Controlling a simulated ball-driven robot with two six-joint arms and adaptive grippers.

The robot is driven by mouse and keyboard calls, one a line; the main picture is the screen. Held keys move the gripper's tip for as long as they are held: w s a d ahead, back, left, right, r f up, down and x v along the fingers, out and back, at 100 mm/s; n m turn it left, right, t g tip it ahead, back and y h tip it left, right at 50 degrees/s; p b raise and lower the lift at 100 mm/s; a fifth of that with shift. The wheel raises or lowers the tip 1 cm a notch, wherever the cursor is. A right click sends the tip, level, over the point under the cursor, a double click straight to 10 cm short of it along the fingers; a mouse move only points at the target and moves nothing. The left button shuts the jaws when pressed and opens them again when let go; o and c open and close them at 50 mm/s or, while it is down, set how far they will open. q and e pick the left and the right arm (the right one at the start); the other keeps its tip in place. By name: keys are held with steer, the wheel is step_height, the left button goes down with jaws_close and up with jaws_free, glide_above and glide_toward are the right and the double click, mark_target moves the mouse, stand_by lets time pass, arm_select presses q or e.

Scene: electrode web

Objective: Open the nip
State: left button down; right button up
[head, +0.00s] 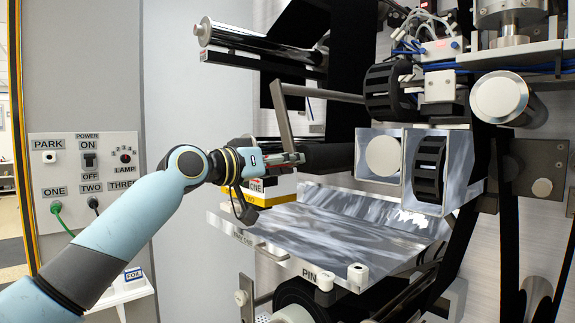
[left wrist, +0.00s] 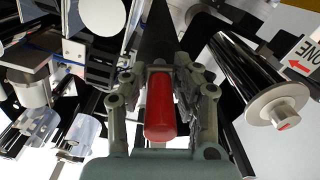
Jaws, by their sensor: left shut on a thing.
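My left gripper (head: 292,159) reaches in from the left in the head view, at the lower end of a grey lever arm (head: 284,117). In the left wrist view, the left gripper's fingers (left wrist: 163,92) are shut on a red handle (left wrist: 160,106), one finger on each side of it. In the head view the handle is mostly hidden by the fingers. The lever joins a grey crossbar (head: 325,93) near its top. A dark roller (head: 335,156) lies just right of the gripper. Whether the nip is open or shut is hard to tell. My right gripper is not in view.
A silvery web table (head: 330,236) with white knobs lies below the gripper. A shiny roller (head: 262,42) projects above left. A switch panel (head: 86,170) is on the left wall. A labelled roller (left wrist: 277,103) is at right in the wrist view.

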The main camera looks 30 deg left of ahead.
arm_select(q)
steer(key=shift+s+d+r, duration=0.1)
steer(key=shift+d+r, duration=0.05)
steer(key=shift+r, duration=0.25)
steer(key=c, duration=1.4)
jaws_free()
steer(key=shift+c, duration=0.2)
steer(key=o, duration=0.3)
steer(key=shift+s+d, duration=0.1)
steer(key=shift+d, duration=0.2)
steer(key=shift+a+f, duration=0.15)
steer(key=shift+a, duration=0.05)
steer(key=shift+s+a, duration=0.15)
steer(key=shift+s, duration=0.05)
steer(key=shift+v, duration=5.7)
steer(key=shift+s, duration=0.1)
